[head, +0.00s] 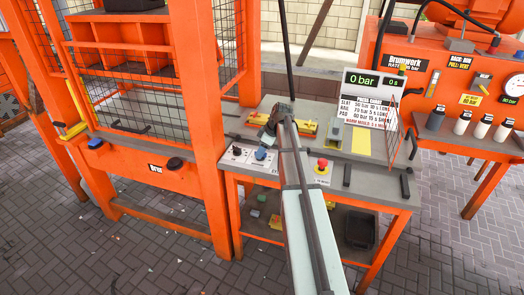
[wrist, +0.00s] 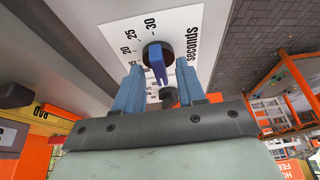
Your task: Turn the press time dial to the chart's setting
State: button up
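In the wrist view the press time dial (wrist: 150,48) is a round black knob with a blue bar, on a white plate marked "seconds". The numbers 20, 25 and 30 show; the lower numbers are hidden, and I cannot tell which number the bar marks. My gripper (wrist: 160,72) is open, its blue fingers apart on either side of the dial's blue bar. Contact is unclear. In the head view my gripper (head: 262,145) is over the bench's dial panel (head: 238,160). The chart (head: 367,110) is on a white board, its small print hard to read.
A display (head: 371,83) above the chart reads 0 bar and 0 s. A red button (head: 322,163) stands right of my arm. A black knob (head: 236,151) sits left of the gripper. The orange press frame (head: 200,120) rises close on the left.

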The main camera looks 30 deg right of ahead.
grip_shut()
dwell(0.4)
jog(key=shift+m, duration=0.3)
jog(key=m+t+h, duration=0.1)
jog(key=m, duration=0.2)
jog(key=shift+s+a, duration=0.1)
jog(key=shift+a, duration=0.05)
jog(key=m+h, duration=0.2)
jog(key=m, duration=0.3)
jog(key=shift+a, duration=0.15)
jog(key=m+h, duration=0.2)
jog(key=m, duration=0.4)
jog(key=shift+a, duration=0.1)
jog(key=m+g+h, duration=0.1)
jog(key=m, duration=0.2)
jog(key=m+g+h, duration=0.1)
jog(key=m, duration=0.2)
jog(key=shift+w+a+m, duration=0.1)
jog(key=shift+w+m, duration=0.1)
jog(key=shift+m, duration=0.1)
